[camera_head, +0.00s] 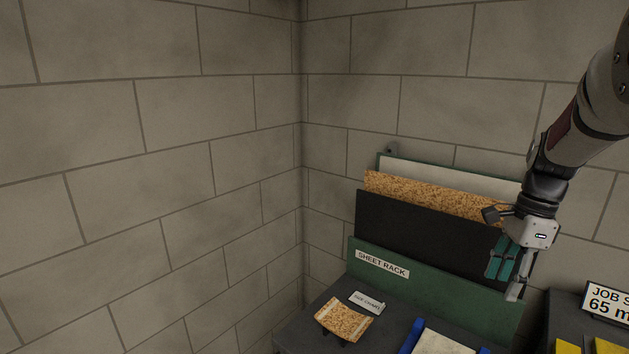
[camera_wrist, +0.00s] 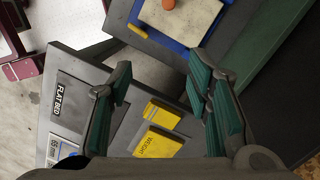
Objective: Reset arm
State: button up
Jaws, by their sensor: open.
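My gripper (camera_head: 508,268) hangs at the right of the head view, pointing down in front of the sheet rack (camera_head: 440,290). In the wrist view my gripper (camera_wrist: 165,95) is open, with its two teal-padded fingers wide apart and nothing between them. My arm comes down from the upper right corner of the head view.
The rack holds a black sheet (camera_head: 420,230), a chipboard sheet (camera_head: 400,190) and a pale sheet. A chipboard piece (camera_head: 344,320) lies on the dark bench at its front. Yellow blocks (camera_wrist: 158,142) and a blue-edged tray (camera_wrist: 205,42) show below my gripper. Block walls stand behind and left.

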jog(key=s+a+r+n+t+p, duration=0.1)
jog(key=s+a+r+n+t, duration=0.1)
jog(key=s+a+r+n, duration=0.8)
jog(key=s+a+n+t, duration=0.1)
jog(key=s+a+n, duration=0.1)
jog(key=s, duration=0.3)
jog(key=s+a+n+h+p, duration=0.1)
jog(key=s+a+n, duration=0.1)
jog(key=s+n, duration=0.3)
jog(key=s+a+n+t, duration=0.1)
jog(key=s+a+n, duration=0.2)
jog(key=s, duration=0.2)
jog(key=shift+s+t+h, duration=0.3)
jog(key=shift+s, duration=0.1)
